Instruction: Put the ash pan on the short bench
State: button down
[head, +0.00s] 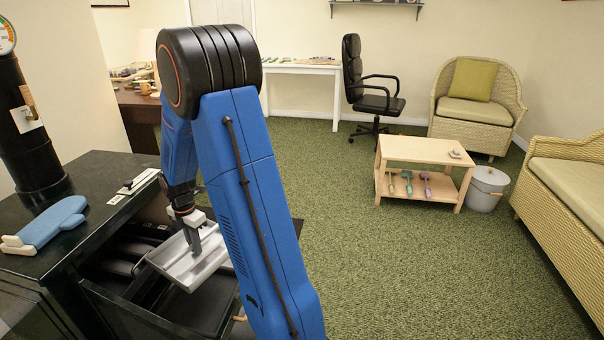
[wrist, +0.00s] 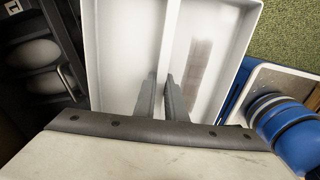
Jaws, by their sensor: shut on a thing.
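The ash pan (head: 178,268) is a pale grey-white tray with a raised divider; it also fills the top of the wrist view (wrist: 118,50). My gripper (head: 194,246) is shut on the pan's divider, and its two fingers (wrist: 161,90) stand on either side of it in the wrist view. The pan hangs tilted in the head view over the open front of the dark stove. Part of it is hidden behind my blue arm. The short bench (head: 425,149), low and of pale wood, stands across the room with a small light object on its top.
The black stove (head: 110,170) carries a blue glove-like item (head: 50,222). The bench's lower shelf holds several tools. A lidded bucket (head: 487,188) stands at its right, a wicker sofa (head: 568,180) further right, an office chair (head: 372,90) behind. Open green carpet lies between.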

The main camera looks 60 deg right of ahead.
aim_at(413, 149)
jog(key=l+z, duration=0.1)
jog(key=z, duration=0.35)
jog(key=i+l+z, duration=0.1)
jog(key=z, duration=0.3)
jog(key=i+l+z, duration=0.1)
jog(key=z, duration=0.35)
jog(key=i+l+z, duration=0.45)
jog(key=i+z, duration=0.2)
jog(key=i, duration=0.2)
jog(key=i+l+z, duration=0.1)
jog(key=i+z, duration=0.2)
jog(key=i, duration=0.15)
jog(key=i+z, duration=0.1)
jog(key=i, duration=1.45)
